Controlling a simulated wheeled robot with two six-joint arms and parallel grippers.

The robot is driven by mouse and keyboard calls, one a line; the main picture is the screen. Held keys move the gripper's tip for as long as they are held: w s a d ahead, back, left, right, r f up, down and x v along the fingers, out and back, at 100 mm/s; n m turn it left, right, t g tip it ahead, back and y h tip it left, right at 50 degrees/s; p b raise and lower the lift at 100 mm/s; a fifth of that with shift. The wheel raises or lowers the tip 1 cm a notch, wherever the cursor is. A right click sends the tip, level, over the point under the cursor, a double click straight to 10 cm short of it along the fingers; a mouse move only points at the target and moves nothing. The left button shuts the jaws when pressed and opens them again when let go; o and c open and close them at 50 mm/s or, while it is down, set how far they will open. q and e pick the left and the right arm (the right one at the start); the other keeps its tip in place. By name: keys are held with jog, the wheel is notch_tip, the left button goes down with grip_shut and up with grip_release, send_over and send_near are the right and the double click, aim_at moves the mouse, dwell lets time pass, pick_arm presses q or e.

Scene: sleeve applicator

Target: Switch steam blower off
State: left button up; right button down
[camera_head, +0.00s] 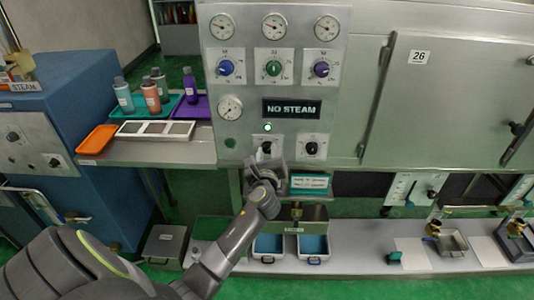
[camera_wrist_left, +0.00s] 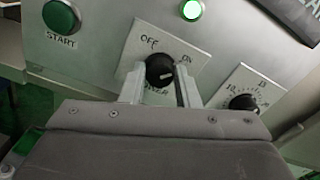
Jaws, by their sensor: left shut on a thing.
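The steam blower switch is a black rotary knob (camera_wrist_left: 160,70) on a white plate marked OFF and ON, low on the grey control panel. In the head view the knob (camera_head: 266,147) shows just beyond my left gripper (camera_head: 268,160). In the left wrist view my left gripper (camera_wrist_left: 160,88) has its two fingers on either side of the knob, shut on it. A pale mark shows on the knob's right side; which label it points to is unclear. A lit green lamp (camera_head: 265,128) sits above the plate. My right gripper is not in view.
A dark NO STEAM sign (camera_head: 291,109) is above the lamp. A second black dial (camera_head: 312,148) with numbers is right of the knob, and a green START button (camera_wrist_left: 61,17) is to its left. Coloured bottles and trays stand on the left shelf. Blue bins (camera_head: 313,246) sit below.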

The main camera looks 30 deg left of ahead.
pick_arm(q)
jog(key=n+b, duration=0.1)
jog(key=n, duration=0.4)
jog(key=shift+f+b, duration=0.1)
jog(key=shift+b, duration=0.25)
jog(key=n+b, duration=0.1)
jog(key=n, duration=0.2)
jog(key=shift+n, duration=0.4)
jog(key=n+b, duration=0.2)
jog(key=n, duration=0.3)
jog(key=shift+f+b, duration=0.1)
jog(key=shift+b, duration=0.3)
jog(key=shift+n+b, duration=0.75)
jog(key=shift+n, duration=1.35)
jog(key=o, duration=1)
jog(key=shift+c, duration=0.2)
jog(key=shift+s, duration=0.1)
